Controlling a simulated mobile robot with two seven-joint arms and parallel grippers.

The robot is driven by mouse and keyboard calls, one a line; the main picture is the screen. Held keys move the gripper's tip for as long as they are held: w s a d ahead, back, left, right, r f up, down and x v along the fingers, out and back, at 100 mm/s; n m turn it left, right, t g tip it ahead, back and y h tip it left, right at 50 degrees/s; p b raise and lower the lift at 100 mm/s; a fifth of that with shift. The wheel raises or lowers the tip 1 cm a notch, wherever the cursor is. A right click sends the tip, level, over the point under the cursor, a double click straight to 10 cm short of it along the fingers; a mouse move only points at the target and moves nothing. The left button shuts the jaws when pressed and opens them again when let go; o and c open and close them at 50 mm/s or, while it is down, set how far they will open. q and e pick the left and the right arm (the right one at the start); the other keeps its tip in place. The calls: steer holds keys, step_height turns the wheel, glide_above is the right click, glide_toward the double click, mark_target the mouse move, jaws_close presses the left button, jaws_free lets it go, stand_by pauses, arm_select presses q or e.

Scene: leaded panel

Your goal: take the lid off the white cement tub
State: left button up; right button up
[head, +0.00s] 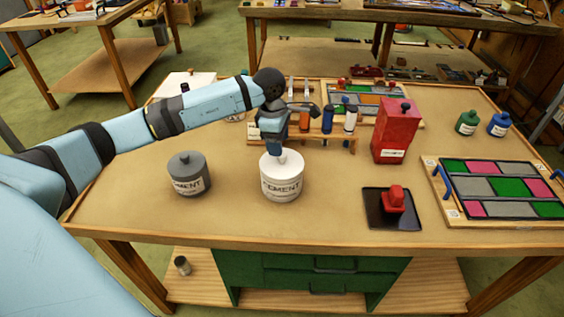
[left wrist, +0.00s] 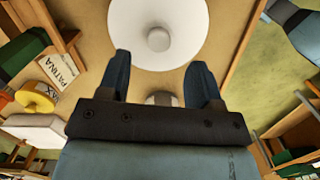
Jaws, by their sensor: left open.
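The white cement tub (head: 281,186) stands upright near the middle of the table, with its white lid on. In the left wrist view the round lid (left wrist: 132,22) fills the top, with its knob (left wrist: 158,40) at its middle. My left gripper (head: 275,148) comes down from above, right over the lid. Its two fingers (left wrist: 160,72) are open and apart, with the knob a little beyond the tips in that view. I cannot tell whether the fingers touch the lid. The gripper partly hides the knob in the head view. My right gripper is not in view.
A grey cement tub (head: 188,180) stands to the left. A rack with bottles (head: 327,120) is behind, and a red canister (head: 393,135) is right of it. A red-handled stamp (head: 394,198) sits on a dark pad. A leaded panel (head: 500,187) lies at right. The front left is clear.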

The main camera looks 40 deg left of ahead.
mark_target(282, 160)
arm_select(q)
steer(key=shift+w+d+f+p, duration=0.1)
steer(key=shift+d+f+p, duration=0.1)
steer(key=shift+f, duration=0.65)
steer(key=shift+w+d+f+p, duration=0.1)
steer(key=shift+f+p, duration=0.15)
steer(key=shift+f, duration=0.65)
steer(key=shift+w+d+f+p, duration=0.1)
steer(key=shift+f+p, duration=0.1)
steer(key=shift+f, duration=0.65)
steer(key=c, duration=1)
